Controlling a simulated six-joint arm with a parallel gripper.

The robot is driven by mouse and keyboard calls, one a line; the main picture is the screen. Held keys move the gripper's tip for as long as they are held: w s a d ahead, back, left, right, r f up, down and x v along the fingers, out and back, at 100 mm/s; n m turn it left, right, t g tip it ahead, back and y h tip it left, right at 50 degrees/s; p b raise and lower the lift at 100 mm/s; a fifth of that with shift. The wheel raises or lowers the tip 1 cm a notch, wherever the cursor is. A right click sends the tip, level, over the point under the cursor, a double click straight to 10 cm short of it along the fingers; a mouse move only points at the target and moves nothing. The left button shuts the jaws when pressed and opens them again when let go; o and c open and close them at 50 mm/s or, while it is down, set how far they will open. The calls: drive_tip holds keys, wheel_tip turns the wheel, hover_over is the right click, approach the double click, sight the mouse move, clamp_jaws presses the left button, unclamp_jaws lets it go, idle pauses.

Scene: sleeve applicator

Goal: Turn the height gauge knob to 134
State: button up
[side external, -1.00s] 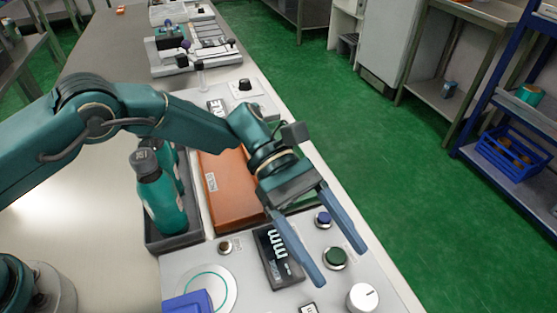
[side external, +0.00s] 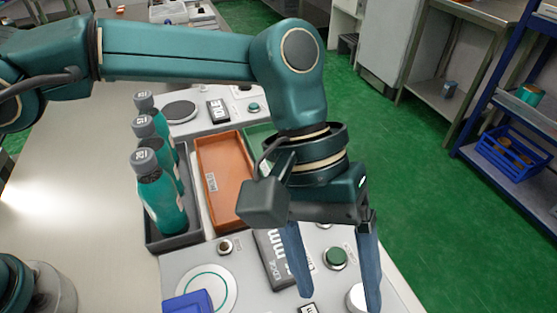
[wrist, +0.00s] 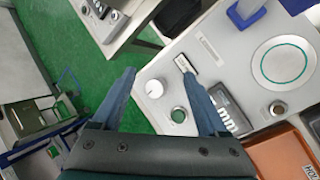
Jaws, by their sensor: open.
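A white round knob (side external: 353,299) stands on the grey panel at the bottom of the side view, partly hidden by a finger of my gripper (side external: 338,299). In the wrist view the knob (wrist: 154,88) shows whole, between the fingers. My gripper (wrist: 159,73) is open and empty, pointing down above the panel. Its fingers appear on both sides of the knob, but I cannot tell the height between them. A dark display marked "mm" (side external: 273,262) is partly behind a finger; its number is not readable. A small display (wrist: 186,64) lies near the knob.
A green button (side external: 335,258) sits near the knob. A plate with a green ring (side external: 211,283) and a blue block (side external: 187,303) are at left. An orange tray (side external: 226,172) and several teal bottles (side external: 160,195) stand behind. Green floor lies right.

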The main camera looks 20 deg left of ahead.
sight(362, 297)
wheel_tip(362, 297, up, 4)
drive_tip(key=w+d+m+t+y, duration=0.1)
drive_tip(key=d+m+t, duration=0.2)
drive_tip(key=m+t, duration=0.5)
drive_tip(key=shift+m+g, duration=0.8)
drive_tip(key=shift+m, duration=0.1)
drive_tip(key=shift+w+d+f, duration=0.15)
drive_tip(key=shift+w+f, duration=0.15)
drive_tip(key=shift+f, duration=1.4)
drive_tip(key=shift+w+d+f, duration=0.15)
drive_tip(key=shift+w+f, duration=0.1)
drive_tip(key=shift+f, duration=1.4)
drive_tip(key=shift+w+d+f, duration=0.15)
drive_tip(key=shift+w+f, duration=0.15)
drive_tip(key=shift+f, duration=1.4)
clamp_jaws()
